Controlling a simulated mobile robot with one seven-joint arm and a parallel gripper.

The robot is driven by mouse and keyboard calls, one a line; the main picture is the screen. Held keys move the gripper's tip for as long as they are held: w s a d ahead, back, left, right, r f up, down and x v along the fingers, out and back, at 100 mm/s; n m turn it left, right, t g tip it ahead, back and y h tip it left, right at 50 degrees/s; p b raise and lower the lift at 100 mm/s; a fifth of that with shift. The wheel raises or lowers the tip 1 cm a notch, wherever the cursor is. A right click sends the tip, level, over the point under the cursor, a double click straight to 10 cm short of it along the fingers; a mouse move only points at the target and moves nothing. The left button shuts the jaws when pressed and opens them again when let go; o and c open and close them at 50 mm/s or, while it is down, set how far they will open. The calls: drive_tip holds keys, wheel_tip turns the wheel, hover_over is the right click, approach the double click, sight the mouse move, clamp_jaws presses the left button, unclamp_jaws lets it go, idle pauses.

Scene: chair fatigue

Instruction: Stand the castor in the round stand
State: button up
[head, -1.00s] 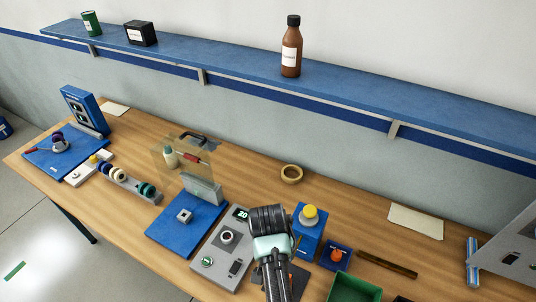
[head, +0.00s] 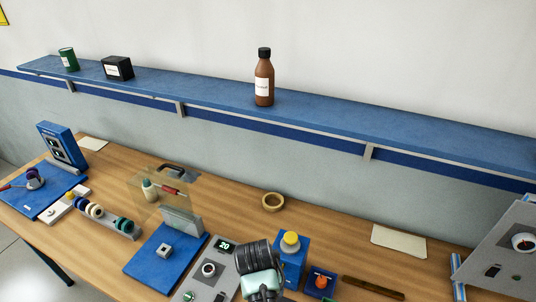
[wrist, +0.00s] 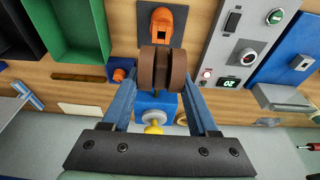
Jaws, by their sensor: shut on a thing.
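My gripper (wrist: 160,82) is shut on a brown twin-wheeled piece, which I take to be the castor (wrist: 147,68). In the head view my gripper (head: 262,288) is at the bottom edge, over the bench and right of the grey unit. I cannot tell for certain which thing is the round stand. A small round piece with a purple top (head: 35,180) stands on the far left blue mat. The grey unit (head: 190,288) has a round dark-centred fitting (head: 208,269).
A blue box with a yellow knob (head: 291,241) stands beside my gripper. An orange piece (wrist: 165,22) sits on a dark plate. A clear guard (head: 160,193) rises from a blue base. A rack holds several wheels (head: 95,210). A tape ring (head: 273,202) lies behind.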

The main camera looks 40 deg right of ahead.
drive_tip(key=shift+a+b+x, duration=0.25)
drive_tip(key=shift+b+x, duration=0.4)
drive_tip(key=shift+x, duration=0.4)
drive_tip(key=shift+a+b+x, duration=0.2)
drive_tip(key=shift+b+x, duration=0.45)
drive_tip(key=shift+x, duration=0.4)
drive_tip(key=shift+s+f+b, duration=0.1)
drive_tip(key=shift+f+b, duration=0.3)
drive_tip(key=shift+f, duration=0.5)
drive_tip(key=shift+s+f+b, duration=0.15)
drive_tip(key=shift+f+b, duration=0.25)
drive_tip(key=shift+f, duration=0.5)
idle(0.4)
drive_tip(key=o, duration=1.3)
drive_tip(key=shift+o, duration=0.2)
drive_tip(key=shift+r, duration=0.2)
drive_tip(key=b+v, duration=0.2)
drive_tip(key=v, duration=1)
drive_tip(key=shift+a+r+b, duration=0.15)
drive_tip(key=shift+r+b, duration=0.15)
drive_tip(key=shift+b, duration=0.1)
